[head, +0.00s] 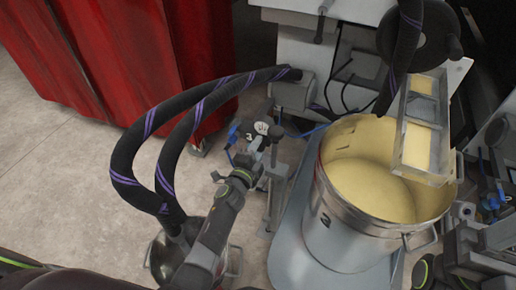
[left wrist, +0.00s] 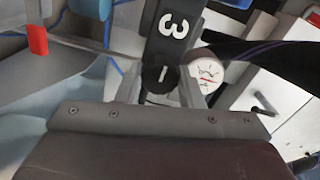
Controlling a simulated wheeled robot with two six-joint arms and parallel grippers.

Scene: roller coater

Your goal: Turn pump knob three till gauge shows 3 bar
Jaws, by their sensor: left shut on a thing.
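The pump knob (left wrist: 160,78) is black with a white line and sits below a dark plate marked 3 (left wrist: 172,28) in the left wrist view. My left gripper (left wrist: 164,90) is shut on the knob, one finger at each side. The round white gauge (left wrist: 207,72) is just right of the knob, with a dark needle and a red mark; its reading is too small to tell. In the head view the gauge (head: 261,127) shows just beyond my left gripper (head: 256,152), and the knob is hidden there. My right gripper cannot be made out.
A large steel pot marked 3 (head: 335,235) with cream-coloured liquid stands right of my left arm. Thick black hoses with purple stripes (head: 125,150) arch at the left into a small steel pot (head: 165,262). A red curtain (head: 120,60) hangs behind; bare floor lies at left.

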